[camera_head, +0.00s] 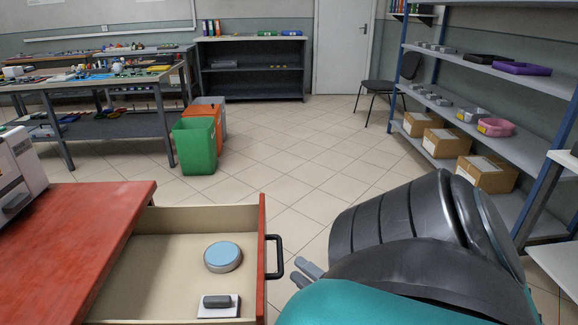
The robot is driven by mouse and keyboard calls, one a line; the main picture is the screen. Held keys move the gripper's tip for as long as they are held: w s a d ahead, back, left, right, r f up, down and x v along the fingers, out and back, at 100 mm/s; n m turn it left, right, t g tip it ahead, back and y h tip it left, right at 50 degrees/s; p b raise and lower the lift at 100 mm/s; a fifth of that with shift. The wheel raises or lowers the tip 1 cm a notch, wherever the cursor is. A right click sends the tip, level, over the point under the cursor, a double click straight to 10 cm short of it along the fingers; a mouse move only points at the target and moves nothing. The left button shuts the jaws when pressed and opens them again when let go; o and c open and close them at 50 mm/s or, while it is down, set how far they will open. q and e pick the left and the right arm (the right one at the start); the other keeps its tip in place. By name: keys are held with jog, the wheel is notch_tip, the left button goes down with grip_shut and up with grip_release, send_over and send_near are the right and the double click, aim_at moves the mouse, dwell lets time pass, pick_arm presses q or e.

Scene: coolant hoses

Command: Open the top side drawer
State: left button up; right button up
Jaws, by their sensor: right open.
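The top side drawer (170,212) stands pulled out from the red-topped cabinet (75,225), and its inside shows. Its red front panel (261,240) carries a black handle (279,257) on the outer face. In the drawer lie a round blue-topped tin (222,256) and a small white block with a grey grip (218,305). My right gripper (304,273) is open, just right of the handle and apart from it in the picture. Its fingers point left toward the handle; nothing shows between them. My right arm hides the lower right floor. My left gripper is not in view.
A white machine (18,172) stands on the cabinet's left. A green bin (195,146) and an orange bin (203,112) stand beyond. Shelving with boxes (472,172) lines the right, near a dark chair (380,88). The tiled floor between is clear.

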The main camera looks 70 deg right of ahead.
jog(key=v, duration=0.7)
dwell(0.4)
jog(key=shift+s, duration=0.1)
